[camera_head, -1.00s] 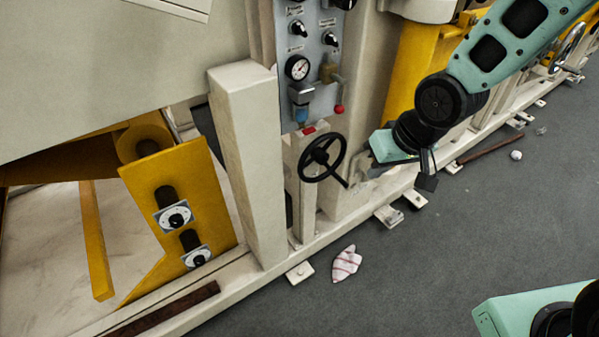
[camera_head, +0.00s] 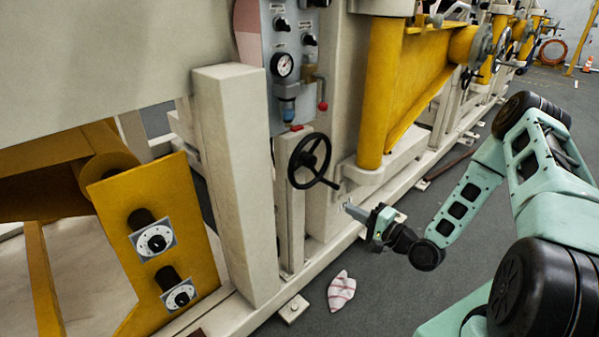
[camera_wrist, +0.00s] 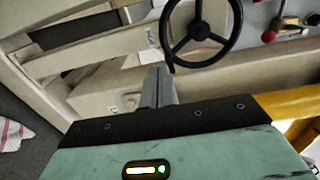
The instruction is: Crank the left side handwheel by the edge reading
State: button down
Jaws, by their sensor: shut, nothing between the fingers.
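The black handwheel (camera_head: 309,160) is on a cream post below the gauge panel, with a crank handle sticking out at its lower right. It also shows at the top of the wrist view (camera_wrist: 200,30), spokes and hub clear. My gripper (camera_head: 350,209) is shut and empty, to the right of and below the wheel, apart from it in the head view. In the wrist view my gripper's fingers (camera_wrist: 158,85) are together and point up toward the wheel's lower left rim. I cannot tell the exact gap to the wheel. No edge reading is legible.
A grey panel with a pressure gauge (camera_head: 282,65) and a red-knobbed lever (camera_head: 322,106) is above the wheel. A cream post (camera_head: 236,185) stands to its left. Yellow plate dials (camera_head: 157,239) are lower left. A striped cloth (camera_head: 341,291) lies on the floor.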

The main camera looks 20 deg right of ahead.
jog(key=b+x, duration=0.2)
jog(key=x, duration=0.9)
jog(key=d, duration=0.1)
jog(key=w+d+r, duration=0.1)
jog(key=d, duration=0.2)
jog(key=shift+w+d+r, duration=0.25)
jog(key=shift+d, duration=0.05)
jog(key=w+d+r+p, duration=0.1)
jog(key=d+r+p, duration=0.2)
jog(key=d+r, duration=0.1)
jog(key=a+p+v, duration=0.1)
jog(key=v, duration=0.7)
jog(key=shift+s+f, duration=0.35)
jog(key=shift+s, duration=0.1)
